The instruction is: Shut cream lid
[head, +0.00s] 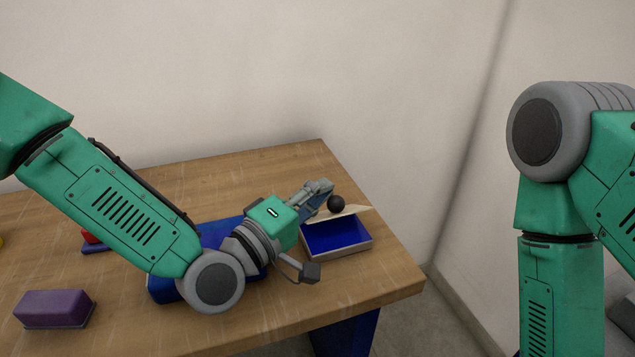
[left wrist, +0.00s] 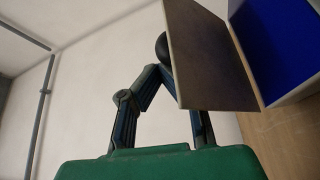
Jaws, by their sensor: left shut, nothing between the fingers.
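The cream lid (head: 347,213) stands partly open, tilted above a small box (head: 350,250) with a blue inside at the table's right end. A round black knob or ball (head: 336,203) shows at the lid's upper side. My left gripper (head: 325,188) is shut and empty, just left of the knob and by the lid. In the left wrist view, the fingers (left wrist: 163,70) come together beside the lid (left wrist: 212,60), which partly hides the knob (left wrist: 161,45); touching cannot be told. The blue inside of the box (left wrist: 282,40) shows at right. My right gripper is out of view.
The wooden table (head: 300,300) also holds a purple block (head: 54,309) at front left, a blue object (head: 215,235) partly under my left arm, and a red object (head: 90,237). The table's right edge is close to the box. Walls stand behind and to the right.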

